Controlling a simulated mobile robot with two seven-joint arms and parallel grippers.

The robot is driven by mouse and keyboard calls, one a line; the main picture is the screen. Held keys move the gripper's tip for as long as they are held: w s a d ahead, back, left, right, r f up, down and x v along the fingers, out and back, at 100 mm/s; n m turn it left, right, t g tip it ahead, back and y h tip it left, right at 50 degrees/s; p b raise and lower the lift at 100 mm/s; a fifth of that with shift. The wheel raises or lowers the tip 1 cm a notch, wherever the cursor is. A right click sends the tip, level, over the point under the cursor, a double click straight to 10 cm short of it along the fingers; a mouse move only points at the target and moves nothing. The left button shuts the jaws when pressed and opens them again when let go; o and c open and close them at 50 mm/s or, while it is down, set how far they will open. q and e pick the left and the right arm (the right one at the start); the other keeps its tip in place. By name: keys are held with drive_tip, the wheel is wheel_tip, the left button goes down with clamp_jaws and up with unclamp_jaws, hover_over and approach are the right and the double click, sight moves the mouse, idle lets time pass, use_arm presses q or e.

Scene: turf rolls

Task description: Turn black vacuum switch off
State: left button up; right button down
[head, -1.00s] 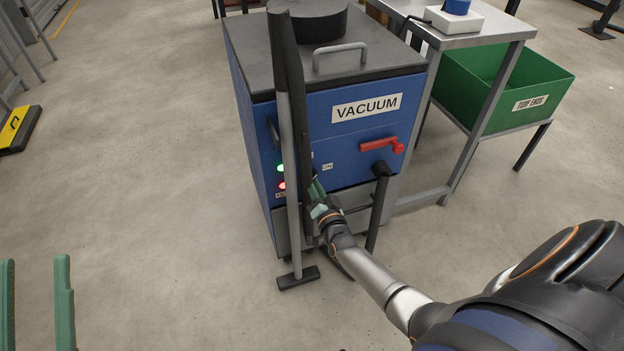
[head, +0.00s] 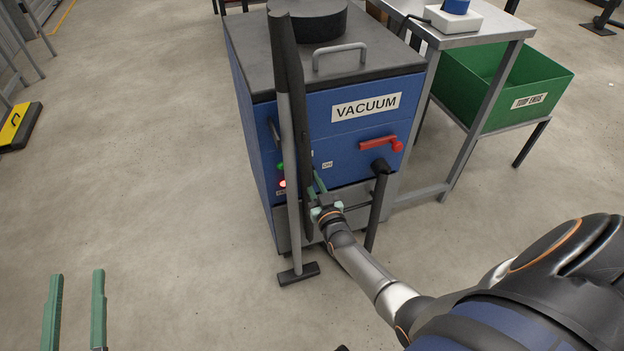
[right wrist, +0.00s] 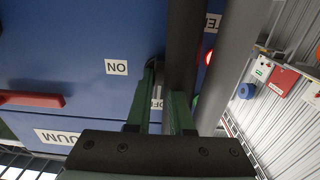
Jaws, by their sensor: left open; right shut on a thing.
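The blue vacuum cabinet (head: 350,155) stands ahead, labelled VACUUM. The black switch (right wrist: 154,70) shows in the right wrist view between my right fingertips, beside the ON label (right wrist: 116,67). An OFF label (right wrist: 157,98) shows partly between the fingers. My right gripper (head: 318,180) is shut on the black switch, largely hidden behind the hose in the head view. On the panel, the red lamp (head: 283,184) glows and the green lamp (head: 280,167) looks dim. My left gripper (head: 75,275) is open and empty over the floor, lower left.
A dark hose and grey wand (head: 291,180) stand in front of the cabinet, close to my right gripper. A red lever (head: 380,144) sits on the panel. A metal table (head: 480,42) and green bin (head: 500,95) stand to the right.

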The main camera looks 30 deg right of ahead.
use_arm(q)
drive_tip(key=shift+f, duration=0.3)
use_arm(e)
drive_tip(key=c, duration=0.8)
unclamp_jaws()
use_arm(q)
drive_tip(key=shift+r, duration=0.1)
use_arm(e)
drive_tip(key=shift+s, duration=0.15)
drive_tip(key=p+v, duration=0.2)
drive_tip(key=v, duration=0.2)
drive_tip(key=shift+s+a+r, duration=0.1)
drive_tip(key=shift+s, duration=0.15)
use_arm(q)
drive_tip(key=s+f+n+g+y+p, duration=0.1)
drive_tip(key=f+g, duration=0.3)
drive_tip(key=f, duration=0.6)
drive_tip(key=s+f+n+g+y, duration=0.2)
drive_tip(key=s+f+g, duration=0.2)
drive_tip(key=f, duration=0.6)
drive_tip(key=shift+s+a+g+p, duration=0.2)
drive_tip(key=shift+s+g+p, duration=0.15)
drive_tip(key=shift+g, duration=0.15)
use_arm(e)
approach(311, 178)
drive_tip(key=shift+f+v, duration=0.1)
drive_tip(key=shift+v, duration=0.7)
drive_tip(key=shift+f+v, duration=0.15)
drive_tip(key=shift+v, duration=0.6)
